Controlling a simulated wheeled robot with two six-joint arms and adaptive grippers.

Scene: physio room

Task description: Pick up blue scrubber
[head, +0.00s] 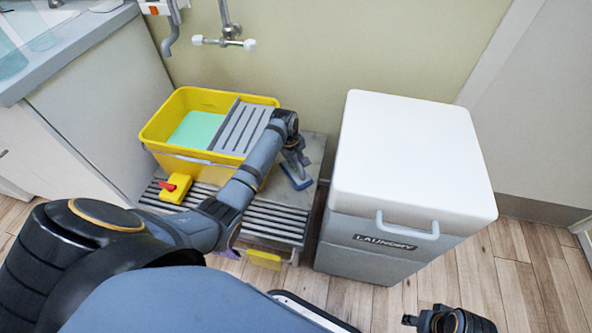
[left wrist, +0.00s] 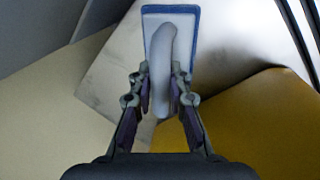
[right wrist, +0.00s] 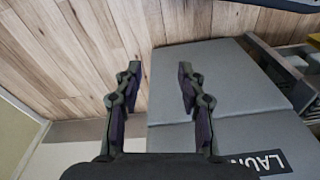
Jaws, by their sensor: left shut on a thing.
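The blue scrubber (head: 298,181) has a flat blue-edged base and a pale grey loop handle. It is low beside the right end of the yellow bucket, over the grey slatted platform. My left gripper (head: 295,160) reaches down to it from above. In the left wrist view the scrubber (left wrist: 172,22) lies between my left fingers (left wrist: 162,92), which are shut on its handle. I cannot tell whether its base touches the platform. My right gripper (right wrist: 160,85) is open and empty, with its fingers wide apart, near the laundry bin.
The yellow bucket (head: 152,135) with greenish water and a grey wringer stands on the slatted platform (head: 313,150). A yellow block with a red knob (head: 175,187) is at its front. The white-lidded laundry bin (head: 410,150) stands close on the right. Wooden floor (head: 520,270) is clear at far right.

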